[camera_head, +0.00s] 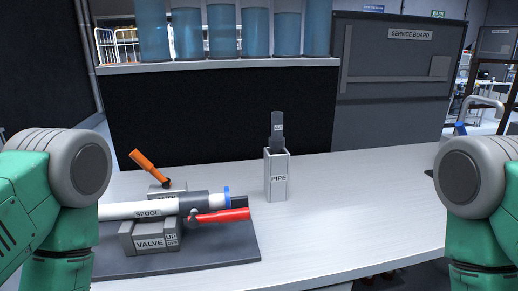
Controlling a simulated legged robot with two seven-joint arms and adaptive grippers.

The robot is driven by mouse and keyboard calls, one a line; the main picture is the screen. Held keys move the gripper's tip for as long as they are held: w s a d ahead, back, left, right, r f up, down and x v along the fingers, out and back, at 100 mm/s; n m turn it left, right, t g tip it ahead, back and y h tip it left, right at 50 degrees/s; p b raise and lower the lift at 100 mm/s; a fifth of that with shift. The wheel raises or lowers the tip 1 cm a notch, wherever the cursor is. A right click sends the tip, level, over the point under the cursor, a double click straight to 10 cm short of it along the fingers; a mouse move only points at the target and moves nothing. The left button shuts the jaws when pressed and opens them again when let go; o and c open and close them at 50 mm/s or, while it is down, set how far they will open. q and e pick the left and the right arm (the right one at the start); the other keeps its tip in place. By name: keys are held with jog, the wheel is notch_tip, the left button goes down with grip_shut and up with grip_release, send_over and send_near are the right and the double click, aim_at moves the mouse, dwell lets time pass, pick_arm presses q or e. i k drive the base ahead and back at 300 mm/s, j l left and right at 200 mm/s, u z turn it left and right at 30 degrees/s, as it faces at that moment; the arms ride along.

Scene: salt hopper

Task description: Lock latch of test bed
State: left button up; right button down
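The test bed (235,252) is a dark flat plate on the left of the white table. A white tube labelled SPOOL (125,210) lies across it, with a dark sleeve and a blue ring at its right end. A grey block labelled VALVE (150,243) sits in front. A red handle (222,215) lies nearly level, pointing right. Behind the spool, an orange lever (143,160) stands tilted up to the left from a grey block whose label is partly hidden. I cannot tell which lever is the latch. Neither gripper shows; only my green and grey arm links do.
A grey upright holder labelled PIPE (277,180) stands right of the test bed with a dark grey piece (277,125) in its top. Blue containers (222,32) line a shelf behind. The table's right half (360,205) is clear.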

aim_at(137, 156)
jog(key=u, duration=0.85)
jog(key=i+j+z, duration=0.1)
jog(key=j+z, duration=0.15)
jog(key=j, duration=0.15)
